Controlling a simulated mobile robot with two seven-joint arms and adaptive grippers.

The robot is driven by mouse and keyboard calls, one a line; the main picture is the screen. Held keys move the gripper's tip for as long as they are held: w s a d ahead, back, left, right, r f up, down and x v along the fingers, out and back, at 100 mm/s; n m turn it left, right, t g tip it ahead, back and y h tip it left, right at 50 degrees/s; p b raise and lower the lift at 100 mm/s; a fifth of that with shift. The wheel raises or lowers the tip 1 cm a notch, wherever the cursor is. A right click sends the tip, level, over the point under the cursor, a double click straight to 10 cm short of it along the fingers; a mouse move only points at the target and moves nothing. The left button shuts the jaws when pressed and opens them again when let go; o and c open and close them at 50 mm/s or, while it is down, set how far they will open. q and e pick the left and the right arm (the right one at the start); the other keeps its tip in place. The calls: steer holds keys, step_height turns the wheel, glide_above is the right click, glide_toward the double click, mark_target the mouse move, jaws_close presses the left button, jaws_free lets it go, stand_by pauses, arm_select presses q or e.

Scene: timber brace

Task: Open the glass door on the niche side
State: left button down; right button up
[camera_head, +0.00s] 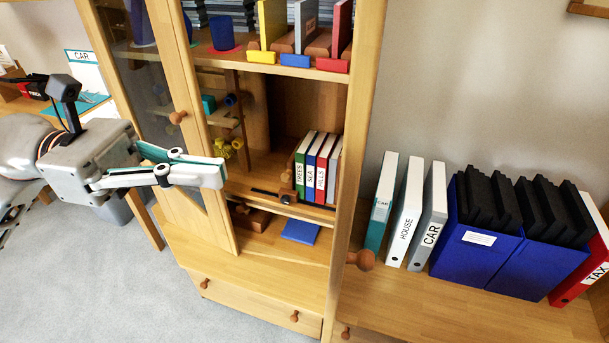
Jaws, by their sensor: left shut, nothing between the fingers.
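A glass door (153,95) with a light wooden frame and a round brown knob (178,117) covers the left part of the cabinet and looks closed. Right of it the cabinet is uncovered, with a niche (271,127) and shelves showing. An upright wooden panel (355,140) stands at the right of this opening, seen nearly edge-on; a second knob (361,260) sticks out at its lower right. I cannot tell for sure whether it is a swung-open door. My left gripper (218,174) is shut and empty, in front of the glass door's lower part, below its knob. My right gripper is out of view.
A wooden counter (470,310) at the right holds white and teal binders (405,210) and blue file boxes (480,255). Drawers (245,300) lie below. Grey floor is clear at lower left.

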arm_select(q)
steer(key=s+d+p, duration=0.1)
steer(key=d+p, duration=0.2)
steer(key=d, duration=0.8)
steer(key=shift+s+d, duration=0.3)
steer(key=shift+s, duration=0.05)
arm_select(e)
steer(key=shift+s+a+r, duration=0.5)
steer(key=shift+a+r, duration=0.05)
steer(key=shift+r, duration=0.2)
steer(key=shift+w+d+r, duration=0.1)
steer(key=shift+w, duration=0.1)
arm_select(q)
steer(key=shift+w, duration=0.1)
